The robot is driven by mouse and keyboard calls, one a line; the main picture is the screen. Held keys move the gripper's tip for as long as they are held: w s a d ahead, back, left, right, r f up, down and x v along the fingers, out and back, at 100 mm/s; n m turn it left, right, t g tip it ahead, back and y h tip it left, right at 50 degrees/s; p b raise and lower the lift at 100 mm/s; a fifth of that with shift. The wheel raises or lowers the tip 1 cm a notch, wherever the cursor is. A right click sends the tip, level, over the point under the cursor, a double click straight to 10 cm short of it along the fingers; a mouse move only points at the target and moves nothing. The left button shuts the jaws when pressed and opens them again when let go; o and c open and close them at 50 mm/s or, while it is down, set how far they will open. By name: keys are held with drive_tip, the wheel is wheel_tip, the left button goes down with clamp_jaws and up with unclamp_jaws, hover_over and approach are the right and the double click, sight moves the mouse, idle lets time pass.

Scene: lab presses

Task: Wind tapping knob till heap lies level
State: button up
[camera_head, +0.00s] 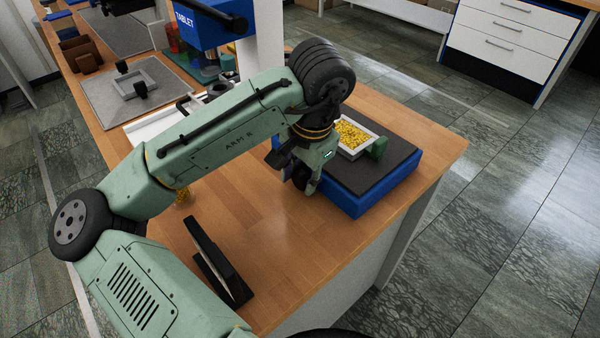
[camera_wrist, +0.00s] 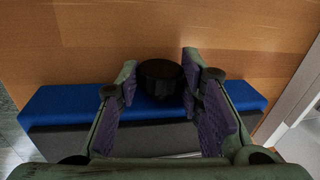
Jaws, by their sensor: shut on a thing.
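The blue tapping machine (camera_head: 352,200) has a dark flat top and stands near the table's right end. A pale tray (camera_head: 372,129) on that top holds a heap of small yellow pieces (camera_head: 351,135); how level it lies is too small to tell. A green block (camera_head: 377,148) sits at the tray's right side. My gripper (camera_head: 303,182) is at the machine's left side. In the wrist view, my gripper (camera_wrist: 160,88) is shut on the round black knob (camera_wrist: 161,70), which lies between its two fingers at the blue edge. My gripper hides the knob in the head view.
A dark upright stand (camera_head: 215,258) is on the wooden table (camera_head: 280,245) in front of the machine. The blue tablet press (camera_head: 205,22) stands behind my arm. A grey mat (camera_head: 105,105) with a small tray lies farther left. The table's front right is bare.

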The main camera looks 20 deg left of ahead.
drive_tip(key=shift+d+t+y+b, duration=0.1)
drive_tip(key=shift+t+y+b, duration=0.35)
drive_tip(key=shift+t+y, duration=0.65)
drive_tip(key=shift+y, duration=0.3)
drive_tip(key=o, duration=1.2)
drive_tip(key=shift+s, duration=0.1)
drive_tip(key=shift+c, duration=0.2)
drive_tip(key=shift+f, duration=0.1)
